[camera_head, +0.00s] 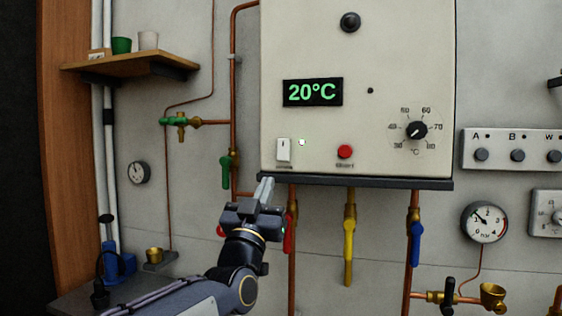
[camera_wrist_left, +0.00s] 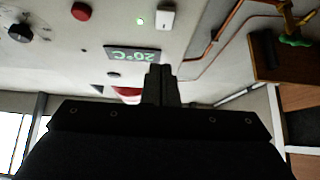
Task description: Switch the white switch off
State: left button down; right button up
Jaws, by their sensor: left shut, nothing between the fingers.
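The white switch (camera_head: 284,149) is a small upright rocker at the lower left of the boiler panel, beside a lit green lamp (camera_head: 302,142). In the left wrist view the white switch (camera_wrist_left: 166,17) shows at the top, with the lamp (camera_wrist_left: 140,21) beside it. My left gripper (camera_head: 265,188) is shut and empty, below and a little left of the switch, apart from it in the picture. Its shut fingers also show in the left wrist view (camera_wrist_left: 161,84). My right gripper is not in view.
The boiler panel (camera_head: 380,40) carries a 20°C display (camera_head: 312,92), a red button (camera_head: 345,152) and a black dial (camera_head: 417,129). A dark ledge (camera_head: 370,182) runs under it. Pipes with red (camera_head: 288,234), yellow (camera_head: 349,238) and blue (camera_head: 416,245) valve handles hang below.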

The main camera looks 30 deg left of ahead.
aim_at(285, 151)
pick_arm(q)
jog(key=p+x, duration=0.1)
jog(key=x, duration=0.2)
jog(key=f+p+x, duration=0.1)
jog(key=p+x, duration=0.1)
jog(key=x, duration=0.2)
jog(key=w+p+x, duration=0.1)
jog(key=x, duration=0.2)
jog(key=shift+w+a+f+p, duration=0.1)
jog(key=shift+w+a+p, duration=0.2)
jog(key=shift+p, duration=0.1)
jog(key=shift+w+a+f, duration=0.1)
jog(key=shift+w+f, duration=0.05)
jog(key=shift+w, duration=0.35)
